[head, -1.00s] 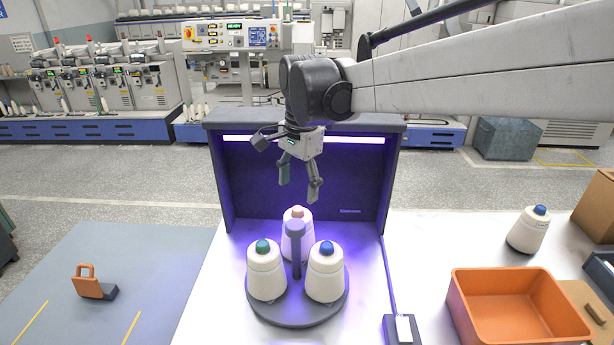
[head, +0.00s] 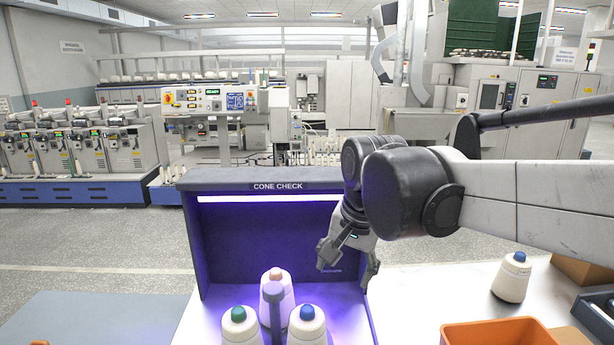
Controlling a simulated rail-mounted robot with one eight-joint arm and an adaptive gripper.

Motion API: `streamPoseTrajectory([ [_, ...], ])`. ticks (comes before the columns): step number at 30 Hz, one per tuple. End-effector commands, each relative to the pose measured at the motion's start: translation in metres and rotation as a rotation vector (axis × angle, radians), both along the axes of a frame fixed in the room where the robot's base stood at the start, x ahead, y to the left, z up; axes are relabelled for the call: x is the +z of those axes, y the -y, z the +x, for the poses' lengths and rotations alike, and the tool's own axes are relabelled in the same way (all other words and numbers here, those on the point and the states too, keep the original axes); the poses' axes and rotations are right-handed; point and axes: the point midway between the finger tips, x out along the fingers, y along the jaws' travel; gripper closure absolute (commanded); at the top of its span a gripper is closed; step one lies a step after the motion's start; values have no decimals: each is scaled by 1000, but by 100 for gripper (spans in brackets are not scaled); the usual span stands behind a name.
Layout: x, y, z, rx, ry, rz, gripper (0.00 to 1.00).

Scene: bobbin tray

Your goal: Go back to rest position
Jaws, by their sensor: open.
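My gripper (head: 346,275) is open and empty. It hangs in the air in front of the right side of the purple-lit booth (head: 235,232) marked CONE CHECK. Its fingers point down and are apart from everything below. Three white cones stand in the booth to the lower left of the gripper: one with a green tip (head: 238,328), one with a pinkish-orange tip (head: 276,290) and one with a blue tip (head: 306,328). A post (head: 275,305) stands among them. The round tray under them is cut off by the frame's bottom edge.
Another blue-tipped cone (head: 511,280) stands alone on the table at right. An orange bin (head: 490,330) sits in front of it, partly cut off. A dark tray (head: 598,315) and a cardboard box (head: 585,270) are at the far right. The booth's right wall is close to my gripper.

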Motion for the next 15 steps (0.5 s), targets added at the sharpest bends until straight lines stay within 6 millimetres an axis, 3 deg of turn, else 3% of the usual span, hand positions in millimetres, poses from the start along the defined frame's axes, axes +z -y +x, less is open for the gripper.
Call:
streamPoseTrajectory([
  [6, -19, 49, -45, 96, 109, -47, 41],
  [15, -57, 101, -103, 228, 252, -152, 41],
])
